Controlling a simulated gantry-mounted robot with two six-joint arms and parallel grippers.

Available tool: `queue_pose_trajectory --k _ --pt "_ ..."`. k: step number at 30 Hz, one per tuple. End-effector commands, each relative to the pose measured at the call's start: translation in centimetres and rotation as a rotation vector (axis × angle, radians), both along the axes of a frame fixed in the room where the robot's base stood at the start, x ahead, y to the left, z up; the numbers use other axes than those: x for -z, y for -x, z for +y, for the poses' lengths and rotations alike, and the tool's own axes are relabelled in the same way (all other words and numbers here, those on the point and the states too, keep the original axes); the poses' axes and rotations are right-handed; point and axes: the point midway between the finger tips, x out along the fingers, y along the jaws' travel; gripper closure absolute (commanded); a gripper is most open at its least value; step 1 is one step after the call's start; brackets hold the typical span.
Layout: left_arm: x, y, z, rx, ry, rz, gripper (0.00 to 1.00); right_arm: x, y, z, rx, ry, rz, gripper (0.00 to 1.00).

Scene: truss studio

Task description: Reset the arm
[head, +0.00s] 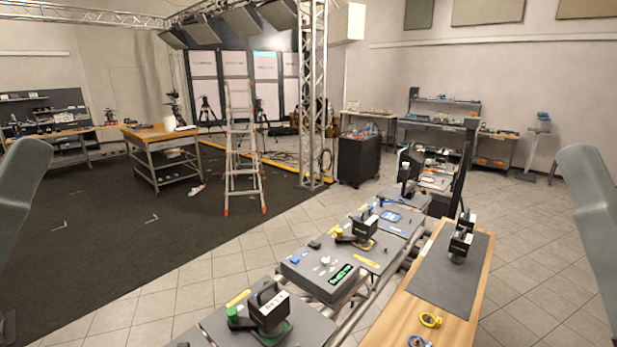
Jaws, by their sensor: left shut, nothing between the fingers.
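My left arm comes in at the left edge as a grey-green link. Only a small dark part of my left gripper (8,327) shows at the bottom left corner, cut off by the picture edge. It is shut with nothing held, and it hangs over the dark floor, apart from every bench. My right arm's link shows at the right edge, but its gripper is outside the picture.
A row of grey stations (322,284) with black handled devices runs from the bottom centre toward the back. A wooden bench (463,292) with a dark mat and a yellow ring (430,320) stands right of it. A stepladder (243,165) stands mid-room. Dark carpet (110,235) at left is mostly clear.

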Motion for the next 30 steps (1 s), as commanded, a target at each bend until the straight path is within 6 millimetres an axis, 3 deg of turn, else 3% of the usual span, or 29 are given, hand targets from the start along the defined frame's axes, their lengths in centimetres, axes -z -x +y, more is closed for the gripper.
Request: queue_pose_trajectory --k 3,4,6,11,15,18,22,30 --pt "0.1 0.0 1.6 -0.334 -0.211 -0.024 1.00 0.0 0.0 0.0 0.000 0.000 0.000 0.50" --pt "-0.9 0.0 1.5 -0.378 -0.255 -0.029 1.00 -0.9 0.0 0.0 0.000 0.000 0.002 0.50" --pt "-5.6 0.0 1.5 -0.363 -0.244 -0.028 1.00 -5.6 0.0 0.0 0.000 0.000 0.001 0.50" --pt "-12.3 0.0 1.5 -0.361 -0.243 -0.025 1.00 -12.5 0.0 0.0 0.000 0.000 -0.001 0.50" --pt "-18.9 -0.1 1.5 -0.360 -0.243 -0.024 1.00 -19.1 0.0 0.0 0.000 0.000 0.000 0.50" --pt "-22.5 -0.1 1.5 -0.360 -0.243 -0.024 1.00 -22.7 0.0 0.0 0.000 0.000 -0.001 0.50" --pt "-24.6 -0.1 1.5 -0.359 -0.243 -0.023 1.00 -24.9 0.0 0.0 0.000 0.000 0.000 0.50" --pt "-24.5 -0.1 1.5 -0.358 -0.243 -0.024 1.00 -24.7 0.0 0.0 0.000 0.000 0.001 0.50"
